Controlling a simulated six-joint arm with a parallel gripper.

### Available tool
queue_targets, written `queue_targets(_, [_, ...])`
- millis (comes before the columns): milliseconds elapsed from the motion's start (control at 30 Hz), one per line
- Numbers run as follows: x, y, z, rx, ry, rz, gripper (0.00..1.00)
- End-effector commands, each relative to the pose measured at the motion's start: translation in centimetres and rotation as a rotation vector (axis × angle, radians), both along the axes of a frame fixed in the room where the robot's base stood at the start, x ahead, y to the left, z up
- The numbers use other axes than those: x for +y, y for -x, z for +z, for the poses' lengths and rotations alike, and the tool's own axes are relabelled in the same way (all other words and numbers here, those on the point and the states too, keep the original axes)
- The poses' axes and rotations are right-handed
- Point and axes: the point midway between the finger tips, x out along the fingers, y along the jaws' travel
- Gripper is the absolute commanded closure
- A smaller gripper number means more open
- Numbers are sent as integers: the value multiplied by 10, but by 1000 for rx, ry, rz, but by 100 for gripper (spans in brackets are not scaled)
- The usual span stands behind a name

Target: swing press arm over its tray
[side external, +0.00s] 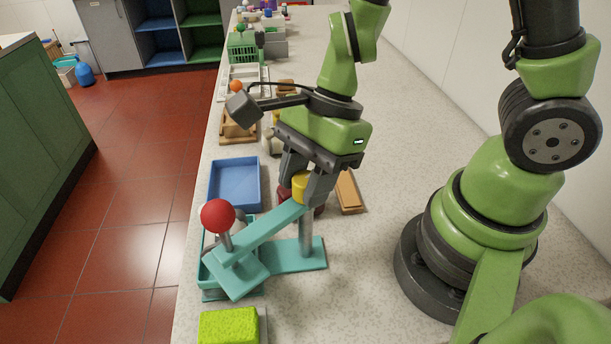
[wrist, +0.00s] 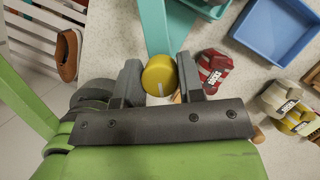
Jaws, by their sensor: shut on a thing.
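The teal press stands on a flat base (side external: 285,257) with a grey post (side external: 306,235). Its teal press arm (side external: 268,229) runs from the post toward the lower left, ending in a tilted-looking square plate (side external: 238,281) with a red ball (side external: 218,215) on a grey stem. The teal tray (side external: 211,295) lies at the left, partly hidden by the plate, which overlaps it in this view. My gripper (side external: 302,187) is shut on the yellow knob (wrist: 160,75) at the arm's post end, one finger on each side. In the wrist view the press arm (wrist: 155,25) leads away from the knob.
A blue tray (side external: 234,178) lies behind the press. A wooden-topped brush (side external: 348,191) lies right of my gripper. A lime sponge (side external: 228,326) is in front.

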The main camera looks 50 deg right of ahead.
Motion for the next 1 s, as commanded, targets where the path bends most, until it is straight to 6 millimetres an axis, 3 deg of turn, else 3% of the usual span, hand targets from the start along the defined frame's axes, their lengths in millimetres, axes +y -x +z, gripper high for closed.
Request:
queue_targets(400, [-1, 0, 0, -3, 2, -196, 100])
queue_targets(967, [-1, 0, 0, -4, 2, -225, 100])
queue_targets(1000, [-1, 0, 0, -4, 2, -225, 60])
